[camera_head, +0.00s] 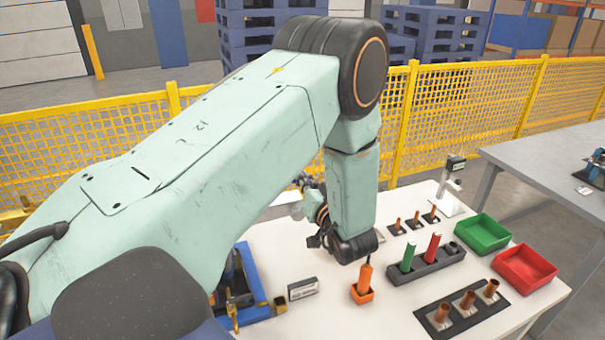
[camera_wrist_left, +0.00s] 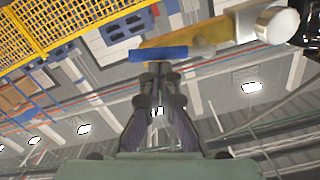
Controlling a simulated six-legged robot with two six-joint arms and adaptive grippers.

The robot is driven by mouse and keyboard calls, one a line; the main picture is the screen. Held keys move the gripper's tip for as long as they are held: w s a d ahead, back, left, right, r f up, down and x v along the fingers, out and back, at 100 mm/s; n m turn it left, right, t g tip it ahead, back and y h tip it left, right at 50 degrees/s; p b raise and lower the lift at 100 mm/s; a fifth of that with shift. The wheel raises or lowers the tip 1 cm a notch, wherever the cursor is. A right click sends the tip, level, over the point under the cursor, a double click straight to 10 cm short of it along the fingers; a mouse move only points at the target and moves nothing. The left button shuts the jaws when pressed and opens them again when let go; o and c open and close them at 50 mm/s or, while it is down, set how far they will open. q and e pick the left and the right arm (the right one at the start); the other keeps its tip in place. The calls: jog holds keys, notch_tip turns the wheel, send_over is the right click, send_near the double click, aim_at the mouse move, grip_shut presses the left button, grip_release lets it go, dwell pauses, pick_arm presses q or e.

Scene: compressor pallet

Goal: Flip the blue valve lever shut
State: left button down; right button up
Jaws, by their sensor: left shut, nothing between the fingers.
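The blue valve lever (camera_wrist_left: 158,54) shows in the left wrist view as a flat bar, beside a brass-coloured part (camera_wrist_left: 195,38) and a pale round-ended cylinder (camera_wrist_left: 278,25). My left gripper (camera_wrist_left: 157,72) is shut and empty, its fingertips just below the lever in the picture. I cannot tell whether they touch it. In the head view my left gripper (camera_head: 306,184) is small and partly hidden behind my own arm. The lever cannot be made out there, as my arm covers much of that area. My right gripper is not in view.
A white table (camera_head: 390,290) holds an orange-handled tool (camera_head: 364,279), a dark holder (camera_head: 430,267) with green and red handles, a green bin (camera_head: 482,233) and a red bin (camera_head: 525,265). A blue frame (camera_head: 252,275) stands left. A yellow mesh fence (camera_head: 470,110) runs behind.

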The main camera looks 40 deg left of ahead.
pick_arm(q)
jog(key=s+a+f+m, duration=0.1)
jog(key=s+f+m, duration=0.2)
jog(key=m, duration=1)
notch_tip(320, 180, down, 3)
jog(key=shift+a+r+y, duration=0.1)
jog(key=shift+a+y, duration=0.15)
jog(key=shift+y, duration=0.15)
jog(key=shift+s, duration=0.15)
jog(key=shift+p, duration=0.3)
